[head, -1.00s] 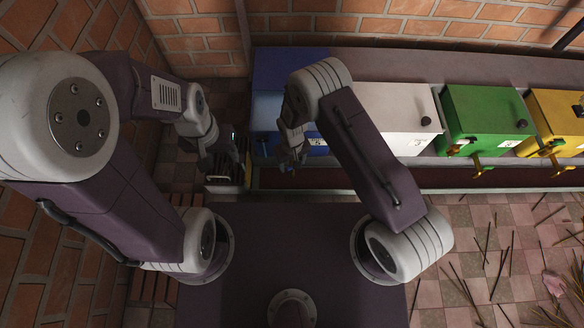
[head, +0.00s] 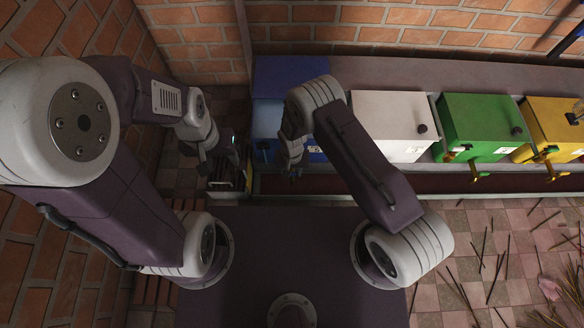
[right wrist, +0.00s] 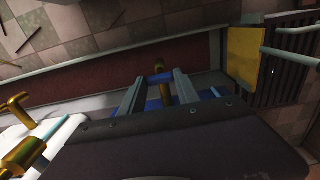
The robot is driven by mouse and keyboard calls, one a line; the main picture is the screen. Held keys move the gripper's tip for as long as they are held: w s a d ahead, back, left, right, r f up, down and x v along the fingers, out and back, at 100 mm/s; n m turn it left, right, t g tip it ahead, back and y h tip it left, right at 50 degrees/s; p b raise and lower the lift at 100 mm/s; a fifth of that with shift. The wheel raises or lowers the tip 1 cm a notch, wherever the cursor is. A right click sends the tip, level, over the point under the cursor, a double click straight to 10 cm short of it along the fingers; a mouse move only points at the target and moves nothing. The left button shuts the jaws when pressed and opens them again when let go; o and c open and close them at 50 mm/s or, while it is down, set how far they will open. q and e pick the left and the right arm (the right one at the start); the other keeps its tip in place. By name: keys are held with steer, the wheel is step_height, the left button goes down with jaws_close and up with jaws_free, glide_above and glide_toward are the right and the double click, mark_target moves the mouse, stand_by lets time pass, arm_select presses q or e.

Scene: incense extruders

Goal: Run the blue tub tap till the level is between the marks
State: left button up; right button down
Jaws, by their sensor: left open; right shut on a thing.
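The blue tub (head: 290,72) stands at the left end of the row, partly hidden behind my right arm. My right gripper (head: 293,168) is at its front, low down. In the right wrist view my right gripper (right wrist: 158,92) has its two pale fingers on either side of the brass tap (right wrist: 163,92), and it is shut on the tap. Strips of blue show around the fingers. The level and the marks cannot be made out. My left gripper (head: 234,152) is open and empty, left of the blue tub.
A white tub (head: 393,120), a green tub (head: 482,118) and a yellow tub (head: 553,125) stand to the right. A slatted crate (right wrist: 290,65) shows in the right wrist view beside a yellow block (right wrist: 246,55). Thin sticks lie on the tiled floor (head: 470,225) at right.

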steer(key=c, duration=0.9)
jaws_free()
step_height(320, 180, up, 9)
steer(key=p, duration=0.5)
